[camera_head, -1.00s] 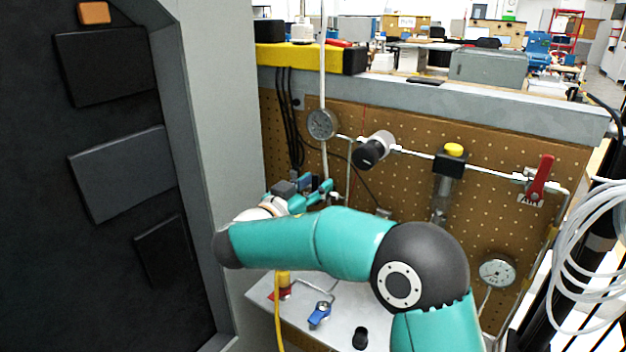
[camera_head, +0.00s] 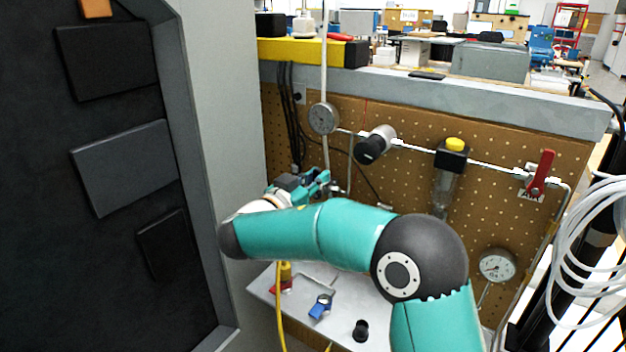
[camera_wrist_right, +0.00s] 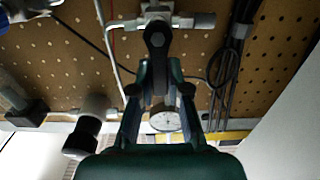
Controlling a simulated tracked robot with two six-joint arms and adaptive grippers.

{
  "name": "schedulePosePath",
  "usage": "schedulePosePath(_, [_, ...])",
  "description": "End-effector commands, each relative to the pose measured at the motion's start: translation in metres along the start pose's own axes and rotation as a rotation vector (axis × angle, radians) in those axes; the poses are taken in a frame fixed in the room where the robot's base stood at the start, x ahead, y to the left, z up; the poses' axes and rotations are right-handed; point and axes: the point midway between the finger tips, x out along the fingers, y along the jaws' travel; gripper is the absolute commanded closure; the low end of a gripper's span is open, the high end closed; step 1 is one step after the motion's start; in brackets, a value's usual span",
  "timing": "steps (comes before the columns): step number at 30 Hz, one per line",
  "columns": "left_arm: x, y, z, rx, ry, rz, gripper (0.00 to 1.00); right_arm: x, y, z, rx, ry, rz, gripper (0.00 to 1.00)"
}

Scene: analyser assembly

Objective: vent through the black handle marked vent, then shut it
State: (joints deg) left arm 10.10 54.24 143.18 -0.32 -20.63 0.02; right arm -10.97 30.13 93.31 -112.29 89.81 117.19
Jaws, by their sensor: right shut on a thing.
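My right gripper (camera_head: 322,184) is at the pegboard, below the upper round gauge (camera_head: 323,118) and next to the vertical pipe. In the right wrist view my right gripper (camera_wrist_right: 161,100) has its two fingers on either side of a black handle (camera_wrist_right: 155,40), shut on it. The handle joins a metal valve fitting (camera_wrist_right: 185,19) on the pegboard. No vent marking is readable. In the head view the gripper and wrist hide the handle. My left gripper is not in view.
A black-knobbed regulator (camera_head: 372,147), a yellow-topped filter (camera_head: 453,156) and a red-handled valve (camera_head: 541,173) sit along the upper pipe. A blue handle (camera_head: 321,305) lies below my arm. A grey cabinet wall (camera_head: 215,120) stands close on the left.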

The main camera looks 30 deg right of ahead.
Motion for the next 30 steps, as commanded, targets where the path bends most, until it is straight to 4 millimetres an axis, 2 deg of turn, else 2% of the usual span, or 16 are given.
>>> schedulePosePath(11, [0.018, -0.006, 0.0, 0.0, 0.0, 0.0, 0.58, 0.004, -0.003, 0.002, -0.138, 0.003, 0.009, 1.0])
schedulePosePath(21, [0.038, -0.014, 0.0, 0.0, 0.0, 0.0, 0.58, 0.005, -0.015, 0.004, -0.429, 0.002, 0.013, 1.0])
schedulePosePath(30, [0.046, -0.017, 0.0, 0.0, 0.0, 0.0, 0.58, 0.005, -0.025, 0.009, -0.715, 0.0, 0.012, 1.0])
